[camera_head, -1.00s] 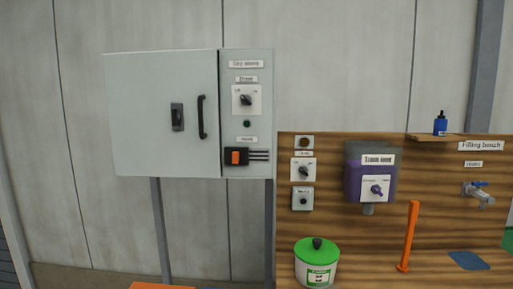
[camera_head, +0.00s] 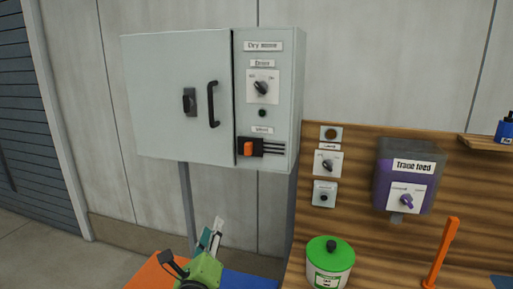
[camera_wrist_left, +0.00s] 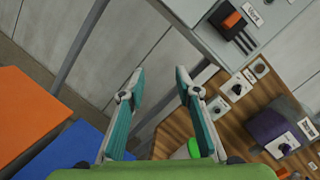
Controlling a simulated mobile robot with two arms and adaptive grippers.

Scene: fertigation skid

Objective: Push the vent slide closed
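The vent slide (camera_head: 248,148) is an orange block at the left end of a black plate, below the "Vent" label on the grey dry-room cabinet (camera_head: 265,185). Dark slots show to its right. It also shows in the left wrist view (camera_wrist_left: 233,20), top right, beyond the fingers. My left gripper (camera_head: 212,232) is low in the head view, below and left of the slide and apart from it. In the left wrist view its teal-padded fingers (camera_wrist_left: 159,75) are spread apart with nothing between them. My right gripper is not in view.
The cabinet's closed door has a black handle (camera_head: 213,104). A wooden panel (camera_head: 350,230) at right carries switches and the purple trace feed box (camera_head: 405,170). A green-lidded tub (camera_head: 330,262) and an orange lever (camera_head: 440,252) stand before it. Space in front of the cabinet is clear.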

